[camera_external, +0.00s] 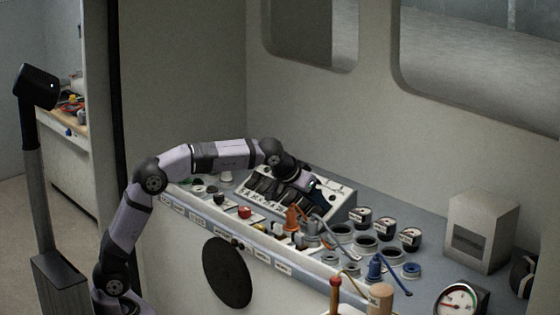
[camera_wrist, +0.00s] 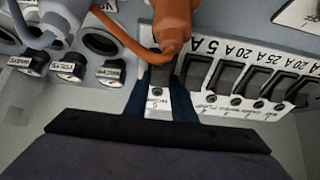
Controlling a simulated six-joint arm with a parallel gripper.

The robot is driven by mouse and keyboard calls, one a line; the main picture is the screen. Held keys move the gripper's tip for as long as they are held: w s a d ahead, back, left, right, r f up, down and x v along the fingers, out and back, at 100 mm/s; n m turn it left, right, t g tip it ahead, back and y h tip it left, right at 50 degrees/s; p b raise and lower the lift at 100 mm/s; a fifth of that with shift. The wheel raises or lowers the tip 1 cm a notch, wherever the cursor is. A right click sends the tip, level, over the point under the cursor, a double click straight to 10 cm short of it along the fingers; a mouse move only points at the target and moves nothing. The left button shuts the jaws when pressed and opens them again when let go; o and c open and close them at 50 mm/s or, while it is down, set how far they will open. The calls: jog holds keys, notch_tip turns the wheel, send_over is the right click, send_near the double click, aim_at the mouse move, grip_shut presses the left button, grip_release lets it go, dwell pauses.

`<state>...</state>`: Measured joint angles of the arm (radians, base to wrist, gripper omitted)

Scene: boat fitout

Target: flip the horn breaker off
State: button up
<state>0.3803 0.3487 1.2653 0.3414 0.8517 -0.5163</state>
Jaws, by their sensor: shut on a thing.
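The breaker panel (camera_external: 337,207) is a pale sloped box with a row of black rocker switches, on the console. In the wrist view the panel (camera_wrist: 245,41) shows amp ratings and small labels under the switches. My gripper (camera_external: 316,196) reaches down to the panel's right end. In the wrist view my gripper (camera_wrist: 161,80) has its dark blue fingers shut on both sides of the end breaker switch (camera_wrist: 158,78). The label below it is too small to read for sure, so I cannot confirm it is the horn breaker. The fingers hide the switch's sides, and its tilt is unclear.
An orange plug with a cable (camera_wrist: 172,20) stands right beside the held switch; the plug also shows in the external view (camera_external: 292,217). Gauges (camera_external: 360,217), round sockets and a blue plug (camera_external: 375,268) lie right of the panel. A grey box (camera_external: 482,230) stands further right.

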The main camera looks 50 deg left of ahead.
jog(key=shift+f+t+b, duration=0.15)
jog(key=shift+t+b, duration=0.15)
jog(key=shift+b, duration=0.65)
jog(key=shift+s+r+b, duration=0.1)
jog(key=shift+r+b, duration=0.15)
jog(key=shift+b, duration=0.1)
jog(key=o, duration=0.8)
jog(key=shift+s, duration=0.1)
jog(key=b+v, duration=0.1)
jog(key=v, duration=0.6)
jog(key=shift+s+b, duration=0.15)
jog(key=shift+b, duration=0.15)
